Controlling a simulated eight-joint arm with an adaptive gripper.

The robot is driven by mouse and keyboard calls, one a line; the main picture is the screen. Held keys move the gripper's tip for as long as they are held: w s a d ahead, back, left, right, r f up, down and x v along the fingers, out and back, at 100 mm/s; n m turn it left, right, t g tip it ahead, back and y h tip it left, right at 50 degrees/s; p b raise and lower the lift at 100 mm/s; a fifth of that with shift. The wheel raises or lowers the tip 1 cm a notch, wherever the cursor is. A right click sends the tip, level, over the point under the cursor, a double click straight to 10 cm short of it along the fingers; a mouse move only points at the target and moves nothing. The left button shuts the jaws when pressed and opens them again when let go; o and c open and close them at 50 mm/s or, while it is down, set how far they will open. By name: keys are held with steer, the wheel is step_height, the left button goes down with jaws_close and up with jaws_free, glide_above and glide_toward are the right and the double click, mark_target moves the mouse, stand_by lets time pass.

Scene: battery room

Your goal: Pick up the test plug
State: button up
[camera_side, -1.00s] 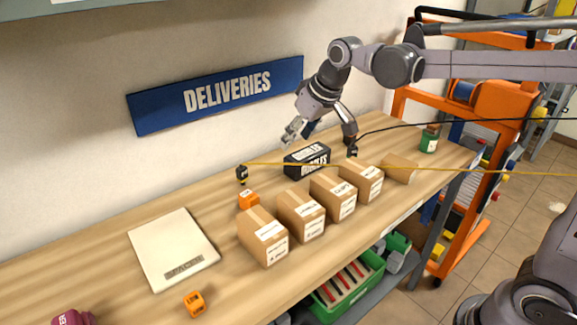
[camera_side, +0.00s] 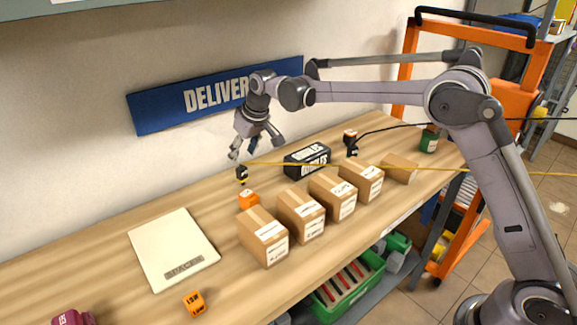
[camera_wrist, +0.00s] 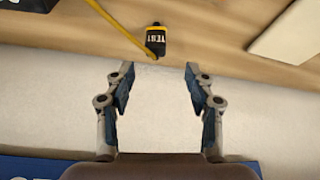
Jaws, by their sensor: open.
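The test plug (camera_side: 242,175) is a small black plug with a yellow band and a yellow cable, at the back of the bench in the side view. In the wrist view the plug (camera_wrist: 156,42) shows the letters "TEST" and lies ahead of the fingertips, near the top middle. My gripper (camera_side: 256,150) is open and empty, above and slightly right of the plug in the side view, apart from it. In the wrist view my gripper (camera_wrist: 152,78) has its two fingers spread wide, with nothing between them.
An orange cube (camera_side: 249,199) stands just in front of the plug. Several cardboard boxes (camera_side: 264,238) form a row at front right. A black box (camera_side: 308,162) and another black plug (camera_side: 352,150) are farther right. A white panel (camera_side: 173,242) lies left. The yellow cable (camera_side: 400,169) runs right.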

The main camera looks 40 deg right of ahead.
mark_target(241, 167)
steer(key=shift+d+x, duration=0.15)
steer(key=shift+x, duration=1.65)
steer(key=shift+d+x, duration=0.15)
steer(key=shift+x, duration=1.65)
steer(key=shift+s, duration=0.1)
jaws_close()
